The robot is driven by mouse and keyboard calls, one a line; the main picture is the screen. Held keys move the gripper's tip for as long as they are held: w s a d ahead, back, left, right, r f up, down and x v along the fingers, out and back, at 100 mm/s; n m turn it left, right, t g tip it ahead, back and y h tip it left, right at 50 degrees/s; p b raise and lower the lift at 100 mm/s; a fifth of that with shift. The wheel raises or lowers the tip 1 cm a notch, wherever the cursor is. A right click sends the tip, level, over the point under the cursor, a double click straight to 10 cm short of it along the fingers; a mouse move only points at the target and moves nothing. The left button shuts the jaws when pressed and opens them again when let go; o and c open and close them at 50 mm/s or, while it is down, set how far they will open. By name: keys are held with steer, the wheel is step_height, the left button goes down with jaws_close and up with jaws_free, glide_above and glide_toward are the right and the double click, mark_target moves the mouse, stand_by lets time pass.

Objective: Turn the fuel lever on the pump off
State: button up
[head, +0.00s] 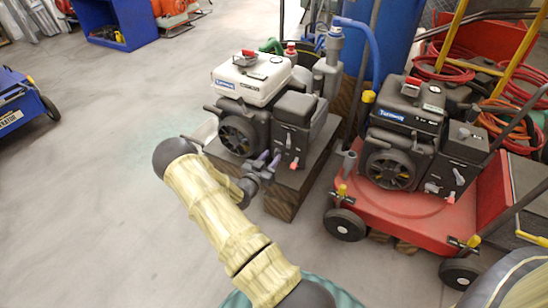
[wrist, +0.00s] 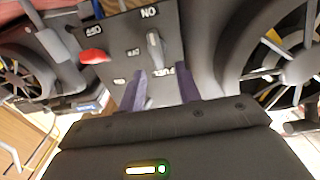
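The pump (head: 252,78) has a white tank and a black engine, and stands on a dark wooden block. In the wrist view its dark control panel (wrist: 110,50) carries upside-down ON and OFF marks, a red lever (wrist: 94,56) at left, and a grey lever beside the word FUEL. This grey fuel lever (wrist: 154,46) lies roughly along the picture's vertical, with its upper end near the ON mark. My gripper (head: 269,160) is at the front of the pump. In the wrist view my gripper (wrist: 162,82) has its two purple fingers apart, just below the fuel lever, with nothing visibly held between them.
A second, black engine (head: 400,120) sits on a red wheeled cart (head: 400,205) close at right. The wooden block (head: 285,195) is just below my gripper. Blue barrel and hoses stand behind. The floor at left (head: 90,150) is clear.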

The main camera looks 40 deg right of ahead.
mark_target(275, 152)
steer(key=shift+b+x, duration=0.35)
steer(key=shift+x, duration=1.15)
jaws_close()
